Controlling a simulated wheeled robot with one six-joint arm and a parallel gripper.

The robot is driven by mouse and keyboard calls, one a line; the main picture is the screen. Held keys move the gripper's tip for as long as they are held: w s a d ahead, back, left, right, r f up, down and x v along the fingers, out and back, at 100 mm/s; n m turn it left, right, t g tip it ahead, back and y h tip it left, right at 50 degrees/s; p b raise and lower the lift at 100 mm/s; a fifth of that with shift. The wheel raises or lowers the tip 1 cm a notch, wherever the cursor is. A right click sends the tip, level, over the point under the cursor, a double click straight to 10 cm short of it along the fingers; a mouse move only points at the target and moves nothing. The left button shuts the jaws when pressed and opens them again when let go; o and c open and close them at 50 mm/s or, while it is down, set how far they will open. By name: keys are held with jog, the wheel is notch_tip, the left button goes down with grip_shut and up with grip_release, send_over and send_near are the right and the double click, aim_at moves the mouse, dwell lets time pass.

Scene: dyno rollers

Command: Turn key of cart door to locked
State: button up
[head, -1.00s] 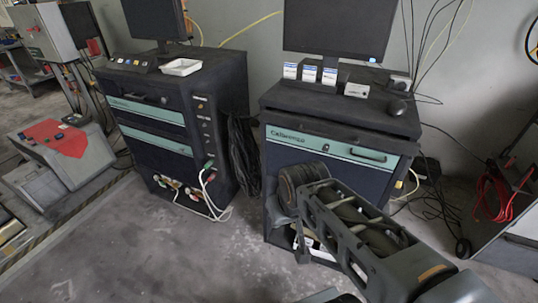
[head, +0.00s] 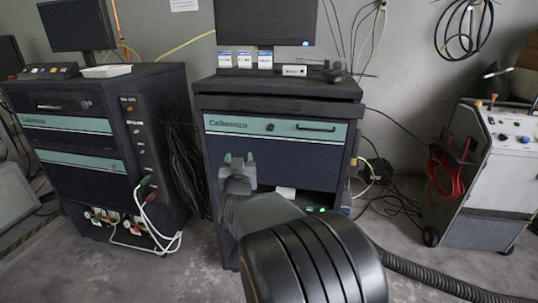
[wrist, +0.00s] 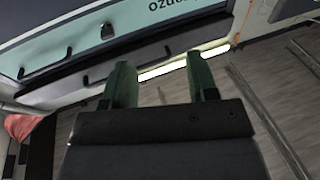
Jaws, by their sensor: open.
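The cart (head: 290,165) stands ahead, with a dark body and a teal-striped front labelled Calibrenzo. A small dark round lock or key (head: 270,127) sits on the teal stripe, left of the black handle (head: 316,128); its turn angle is too small to read. In the wrist view the cart front appears turned over, with the lock or key (wrist: 107,30) near the top and the handle (wrist: 45,66) at left. My gripper (head: 238,158) is open and empty, below and left of the lock in the head view. Its green fingers (wrist: 162,72) are apart, with nothing between them.
A monitor (head: 265,22) and small boxes stand on the cart top. A second dark cart (head: 75,125) stands at left, with hanging cables between. A grey wheeled machine (head: 495,175) with red cable is at right. Floor between is partly clear.

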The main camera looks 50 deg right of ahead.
aim_at(269, 129)
jog(key=s+d+f+m+g+h+b, duration=0.2)
jog(key=s+d+m+h+b, duration=0.1)
jog(key=s+d+h, duration=0.15)
jog(key=shift+h, duration=0.65)
jog(key=x, duration=1.4)
jog(key=shift+w+d+f+p, duration=0.2)
jog(key=shift+d+p, duration=0.1)
jog(key=shift+p, duration=0.05)
jog(key=shift+c, duration=0.3)
jog(key=c, duration=0.9)
jog(key=shift+o, duration=0.2)
